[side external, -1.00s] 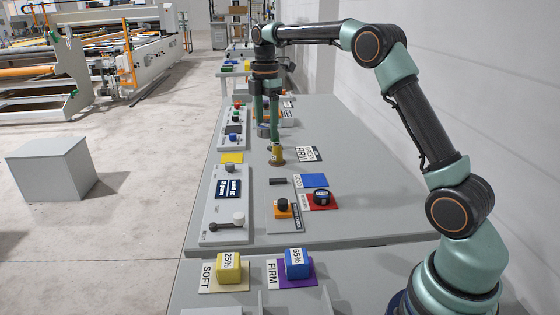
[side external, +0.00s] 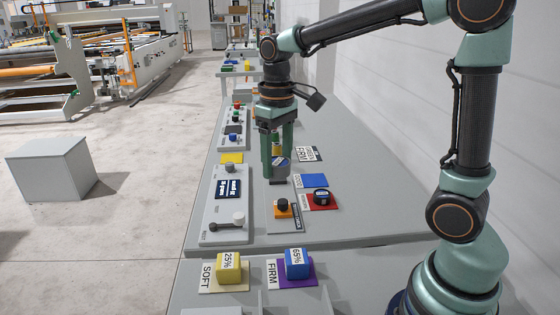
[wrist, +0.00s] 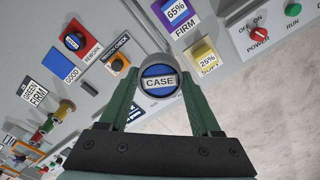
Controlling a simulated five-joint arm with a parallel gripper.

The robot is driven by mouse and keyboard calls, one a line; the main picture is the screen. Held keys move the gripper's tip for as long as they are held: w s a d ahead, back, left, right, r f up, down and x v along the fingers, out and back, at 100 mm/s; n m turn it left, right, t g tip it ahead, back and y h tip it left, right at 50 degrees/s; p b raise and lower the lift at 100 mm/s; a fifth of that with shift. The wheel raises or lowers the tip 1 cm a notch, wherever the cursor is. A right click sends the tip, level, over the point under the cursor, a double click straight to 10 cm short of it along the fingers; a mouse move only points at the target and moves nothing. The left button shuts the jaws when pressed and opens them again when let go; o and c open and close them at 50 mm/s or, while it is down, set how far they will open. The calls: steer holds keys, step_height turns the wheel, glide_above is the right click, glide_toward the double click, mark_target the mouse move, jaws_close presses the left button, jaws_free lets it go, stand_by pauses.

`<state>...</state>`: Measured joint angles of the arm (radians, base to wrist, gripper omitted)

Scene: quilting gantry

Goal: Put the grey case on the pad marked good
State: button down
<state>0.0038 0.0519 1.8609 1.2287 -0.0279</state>
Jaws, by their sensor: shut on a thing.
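The grey case (wrist: 158,80) is a round piece with a blue face and a white band reading CASE. My gripper (wrist: 160,92) is shut on it, one finger on each side. In the side view my gripper (side external: 279,163) points down and holds the case (side external: 281,162) above the table, left of and behind the good pad. The good pad (side external: 315,181) is a plain blue square with a GOOD label; its top is bare. It also shows in the wrist view (wrist: 60,64), left of the case.
A red rework pad (side external: 332,203) beside the good pad holds a dark round piece (side external: 321,194). An orange block with a black knob (side external: 282,207) stands nearby. Yellow (side external: 229,267) and blue (side external: 297,264) blocks sit at the front. A control panel (side external: 208,231) runs along the left.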

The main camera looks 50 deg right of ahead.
steer(key=s+f, duration=0.3)
steer(key=f, duration=0.1)
steer(key=shift+s+f, duration=0.2)
steer(key=shift+s, duration=0.2)
steer(key=w+d+r+n, duration=0.2)
steer(key=w+d+n, duration=0.2)
steer(key=w+n, duration=0.25)
steer(key=w+d+r+n, duration=0.2)
steer(key=w+d+n, duration=0.3)
steer(key=w, duration=0.3)
steer(key=w+d+f+n, duration=0.1)
steer(key=w+d+n, duration=0.4)
steer(key=d+n, duration=0.6)
steer(key=shift+w+f+n, duration=0.25)
steer(key=shift+w+n, duration=0.1)
steer(key=shift+n, duration=0.5)
steer(key=shift+f, duration=0.1)
